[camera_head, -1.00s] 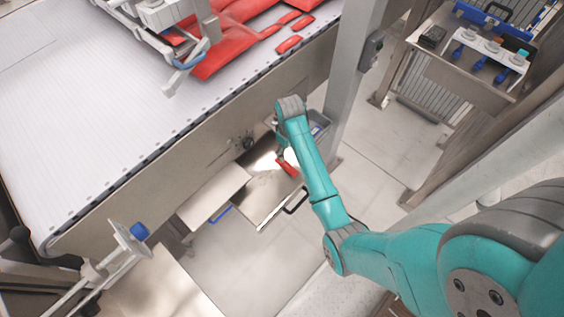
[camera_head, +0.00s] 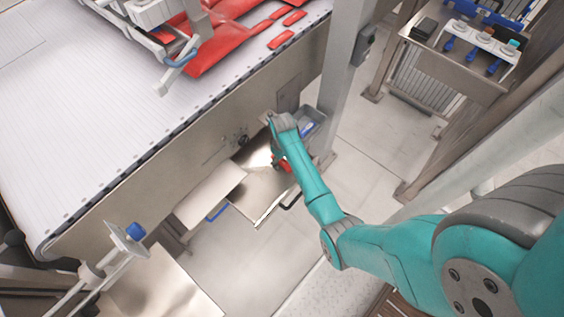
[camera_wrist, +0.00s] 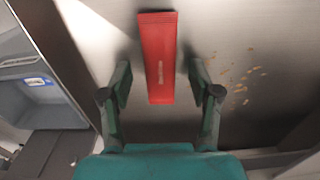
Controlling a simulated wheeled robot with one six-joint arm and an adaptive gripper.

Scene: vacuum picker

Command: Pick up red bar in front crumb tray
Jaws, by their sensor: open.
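The red bar (camera_wrist: 158,55) lies flat on the metal crumb tray (camera_wrist: 225,35) in the wrist view. In the head view the bar (camera_head: 284,165) is partly hidden behind my arm, on the tray (camera_head: 252,200) that sticks out below the conveyor. My gripper (camera_wrist: 160,75) is open and empty. Its two fingers stand on either side of the bar's lower part, apart from it. I cannot tell how far above the tray the fingertips are. In the head view my gripper is mostly hidden by the arm.
Brown crumbs (camera_wrist: 235,80) lie on the tray to the right of the bar. A grey bin (camera_wrist: 45,95) stands at the left. The conveyor (camera_head: 90,110) carries several red bars above the tray. A metal post (camera_head: 343,75) stands beside my arm.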

